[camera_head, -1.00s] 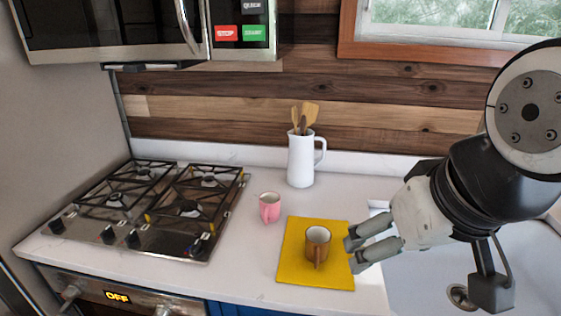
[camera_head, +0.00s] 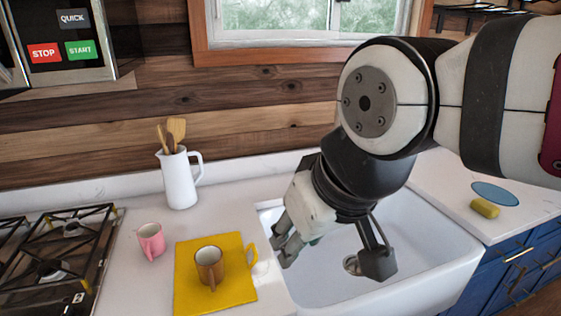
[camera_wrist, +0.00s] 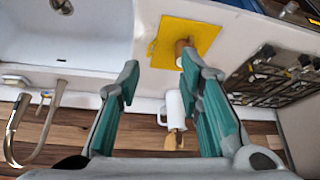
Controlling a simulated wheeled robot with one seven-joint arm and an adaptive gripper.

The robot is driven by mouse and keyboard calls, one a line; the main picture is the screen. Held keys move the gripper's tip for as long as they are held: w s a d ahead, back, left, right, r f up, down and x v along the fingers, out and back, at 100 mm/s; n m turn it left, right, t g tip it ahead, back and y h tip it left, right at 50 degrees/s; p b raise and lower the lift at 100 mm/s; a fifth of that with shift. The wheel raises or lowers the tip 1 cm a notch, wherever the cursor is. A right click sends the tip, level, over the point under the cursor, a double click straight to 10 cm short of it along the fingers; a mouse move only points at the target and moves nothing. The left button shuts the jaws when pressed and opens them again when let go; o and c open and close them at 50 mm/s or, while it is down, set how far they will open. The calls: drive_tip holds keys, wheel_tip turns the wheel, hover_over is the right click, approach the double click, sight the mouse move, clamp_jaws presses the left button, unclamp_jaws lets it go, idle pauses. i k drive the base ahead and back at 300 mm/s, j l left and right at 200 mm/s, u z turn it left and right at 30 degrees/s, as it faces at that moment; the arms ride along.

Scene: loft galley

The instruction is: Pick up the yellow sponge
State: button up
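A small yellow block that looks like the sponge (camera_head: 485,207) lies on the white counter right of the sink, beside a flat blue disc (camera_head: 495,193). My gripper (camera_head: 281,243) hangs over the left side of the sink, well left of the sponge and apart from it. In the wrist view my gripper (camera_wrist: 158,80) has its two teal-padded fingers spread wide with nothing held between them. The sponge does not show in the wrist view.
A brown mug (camera_head: 209,266) stands on a yellow mat (camera_head: 190,295) left of the sink (camera_head: 425,265). A pink mug (camera_head: 150,241), a white utensil jug (camera_head: 180,180) and the hob (camera_head: 50,262) are farther left. Counter around the sponge looks mostly clear.

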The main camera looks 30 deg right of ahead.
sight(486, 208)
drive_tip(key=z, duration=2)
drive_tip(key=u, duration=0.4)
drive_tip(key=i+l+u, duration=0.15)
drive_tip(key=l+u, duration=0.15)
drive_tip(key=i+l+u, duration=0.1)
drive_tip(key=l+u, duration=0.55)
drive_tip(key=i+l+u, duration=0.1)
drive_tip(key=l, duration=0.75)
drive_tip(key=i+l+u, duration=0.1)
drive_tip(key=l, duration=0.75)
